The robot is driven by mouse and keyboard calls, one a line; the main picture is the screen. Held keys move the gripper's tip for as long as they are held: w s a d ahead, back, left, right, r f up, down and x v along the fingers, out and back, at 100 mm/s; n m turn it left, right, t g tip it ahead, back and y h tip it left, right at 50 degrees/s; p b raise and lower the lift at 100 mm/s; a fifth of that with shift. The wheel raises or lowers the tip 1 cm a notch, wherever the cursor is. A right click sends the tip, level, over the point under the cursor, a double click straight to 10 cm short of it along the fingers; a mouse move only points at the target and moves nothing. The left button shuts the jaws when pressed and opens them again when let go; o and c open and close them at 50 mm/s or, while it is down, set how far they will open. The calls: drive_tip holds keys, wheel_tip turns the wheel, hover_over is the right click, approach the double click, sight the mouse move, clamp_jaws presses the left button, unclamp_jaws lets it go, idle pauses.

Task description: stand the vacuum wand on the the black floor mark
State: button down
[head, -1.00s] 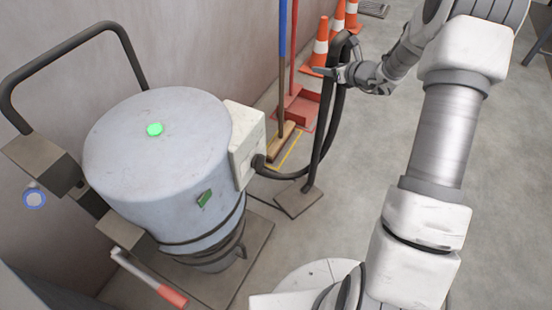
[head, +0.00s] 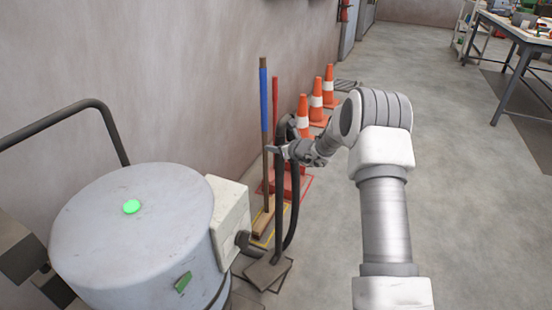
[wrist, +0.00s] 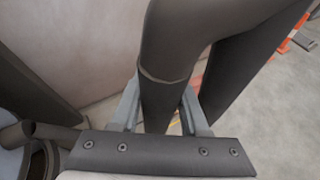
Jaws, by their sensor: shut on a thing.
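The vacuum wand (head: 279,205) is a dark upright tube with a bent top and a flat grey-brown foot (head: 267,271). My gripper (head: 281,151) is shut around its upper tube, below the bend. In the wrist view the fingers (wrist: 164,106) press on both sides of the wand (wrist: 160,92). The wand looks nearly upright, with its foot at or very near the floor; I cannot tell whether it touches. Thin dark lines of the black floor mark (head: 290,265) show beside the foot, which hides part of the mark.
The grey vacuum drum (head: 130,235) with a green light stands at left. A broom (head: 264,140) stands in a yellow outline and a red dustpan (head: 292,183) in a red one, close behind the wand. Orange cones (head: 316,100) line the wall.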

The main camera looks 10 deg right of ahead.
wheel_tip(320, 180, down, 4)
drive_tip(key=shift+r+b, duration=0.15)
drive_tip(key=shift+b, duration=0.65)
drive_tip(key=shift+r, duration=0.1)
drive_tip(key=c, duration=0.9)
unclamp_jaws()
drive_tip(key=shift+f, duration=0.3)
drive_tip(key=o, duration=0.5)
